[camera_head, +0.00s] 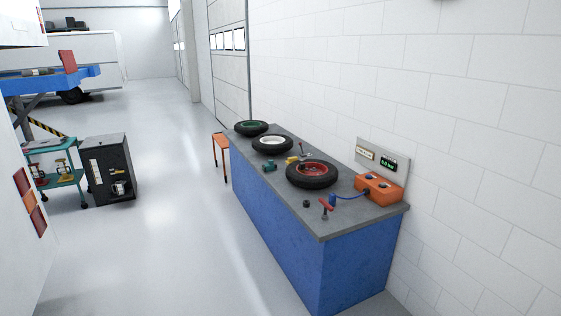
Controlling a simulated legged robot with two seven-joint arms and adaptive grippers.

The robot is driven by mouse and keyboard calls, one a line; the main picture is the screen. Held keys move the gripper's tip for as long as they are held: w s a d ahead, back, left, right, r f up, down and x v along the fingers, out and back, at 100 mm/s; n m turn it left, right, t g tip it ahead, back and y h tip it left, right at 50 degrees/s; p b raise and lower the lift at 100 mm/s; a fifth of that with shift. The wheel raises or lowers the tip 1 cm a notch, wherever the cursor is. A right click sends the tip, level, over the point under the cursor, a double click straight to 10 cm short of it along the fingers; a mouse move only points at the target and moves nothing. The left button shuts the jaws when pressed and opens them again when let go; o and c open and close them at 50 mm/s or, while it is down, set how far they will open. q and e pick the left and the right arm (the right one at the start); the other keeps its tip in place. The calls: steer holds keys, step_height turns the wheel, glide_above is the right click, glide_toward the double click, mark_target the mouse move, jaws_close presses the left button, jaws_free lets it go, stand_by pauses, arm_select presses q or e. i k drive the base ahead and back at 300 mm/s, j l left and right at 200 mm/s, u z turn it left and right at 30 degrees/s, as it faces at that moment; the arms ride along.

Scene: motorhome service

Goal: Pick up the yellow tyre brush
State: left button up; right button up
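A small yellow item (292,160), which looks like the yellow tyre brush, lies on the grey top of the blue workbench (342,222). It sits beside the tyre with the red rim (312,175), on that tyre's far left side. A grey metal tool (304,156) is close to it. It is too small to make out its bristles or handle. Neither of my grippers is in view.
Tyres with a white rim (272,144) and a green rim (251,128) lie farther along the bench. A teal item (269,165), a red-handled tool (326,208) and an orange box (379,189) are also there. The floor (190,220) left of the bench is clear.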

mark_target(290, 160)
steer(key=i, duration=0.9)
steer(key=i+j+z, duration=0.1)
steer(key=i, duration=0.8)
steer(key=i+j, duration=0.15)
steer(key=i, duration=0.75)
steer(key=z, duration=0.4)
steer(key=i+j+z, duration=0.1)
steer(key=z, duration=0.25)
steer(key=j+z, duration=0.15)
steer(key=z, duration=0.25)
steer(key=j+z, duration=0.1)
steer(key=z, duration=0.25)
steer(key=i+j, duration=0.05)
